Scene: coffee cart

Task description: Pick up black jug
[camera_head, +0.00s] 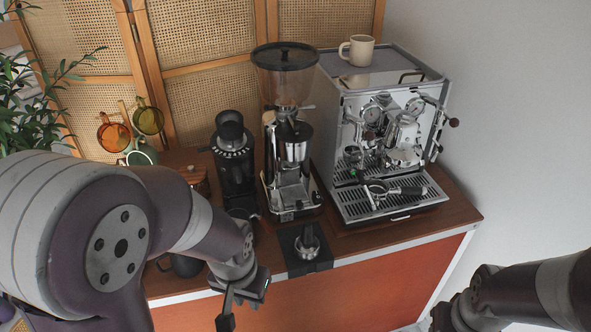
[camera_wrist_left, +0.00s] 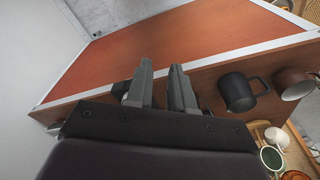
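The black jug (camera_head: 187,264) stands near the front left of the wooden counter in the head view, mostly hidden behind my left arm. In the left wrist view the black jug (camera_wrist_left: 236,93) shows whole, with its handle, to the right of my fingers. My left gripper (camera_head: 240,306) is in front of the cart, to the right of the jug and apart from it. In the left wrist view its two fingers (camera_wrist_left: 160,84) have an empty gap between them. My right gripper (camera_head: 452,318) is only partly in view at the bottom right; its fingers cannot be made out.
A brown mug (camera_wrist_left: 293,83) stands beside the jug. A black grinder (camera_head: 234,158), a taller grinder (camera_head: 290,150) and the espresso machine (camera_head: 385,130) stand behind. A black tamping stand (camera_head: 305,262) sits at the counter's front edge. The orange front panel (camera_head: 350,298) is close to my left gripper.

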